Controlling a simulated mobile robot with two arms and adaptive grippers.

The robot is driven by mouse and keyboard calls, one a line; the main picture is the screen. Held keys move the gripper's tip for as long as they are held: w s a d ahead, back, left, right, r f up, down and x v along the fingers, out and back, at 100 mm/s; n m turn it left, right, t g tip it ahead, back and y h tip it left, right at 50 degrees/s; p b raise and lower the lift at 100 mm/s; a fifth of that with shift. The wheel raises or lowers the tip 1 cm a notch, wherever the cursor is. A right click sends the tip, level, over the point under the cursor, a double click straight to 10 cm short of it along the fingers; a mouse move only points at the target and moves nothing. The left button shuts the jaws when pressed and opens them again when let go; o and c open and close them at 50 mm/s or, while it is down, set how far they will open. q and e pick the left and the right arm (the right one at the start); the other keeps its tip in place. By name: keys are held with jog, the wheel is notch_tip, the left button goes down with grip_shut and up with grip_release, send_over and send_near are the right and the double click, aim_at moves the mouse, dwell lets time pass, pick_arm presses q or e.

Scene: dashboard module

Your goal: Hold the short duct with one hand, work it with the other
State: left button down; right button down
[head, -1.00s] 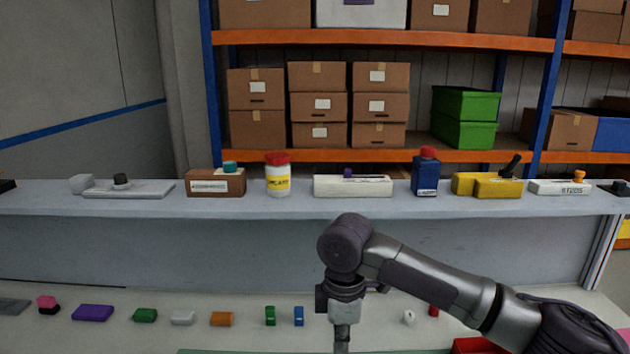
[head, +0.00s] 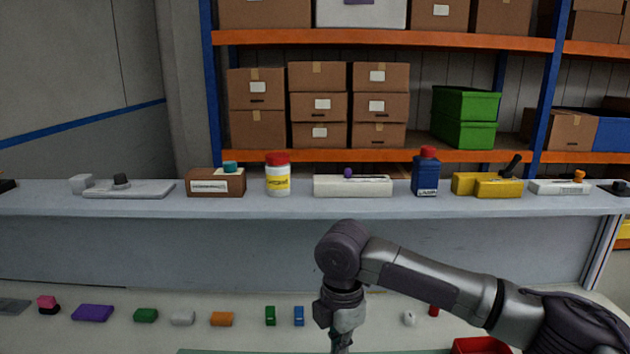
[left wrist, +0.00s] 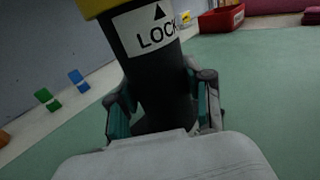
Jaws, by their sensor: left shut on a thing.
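The short duct (left wrist: 155,70) is a dark cylinder with a white label reading LOCK with an arrow, and a yellow band (left wrist: 100,5) at its top. It stands tilted in the left wrist view. My left gripper (left wrist: 163,105) is shut on it, with one teal-padded finger on each side. Its upper end is cut off by the frame. In the head view my right gripper (head: 341,345) points down at the bottom edge. Its fingertips are cut off, so its opening and any contact are hidden. The duct and left gripper are outside the head view.
Several small coloured blocks, including a green one (head: 270,316) and a blue one (head: 299,316), line the back of the table. A red bin (head: 480,346) is at the right. A raised grey shelf (head: 290,205) holds several containers. Green mat around the duct is clear.

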jog(key=shift+f, duration=2.55)
jog(key=shift+a, duration=0.25)
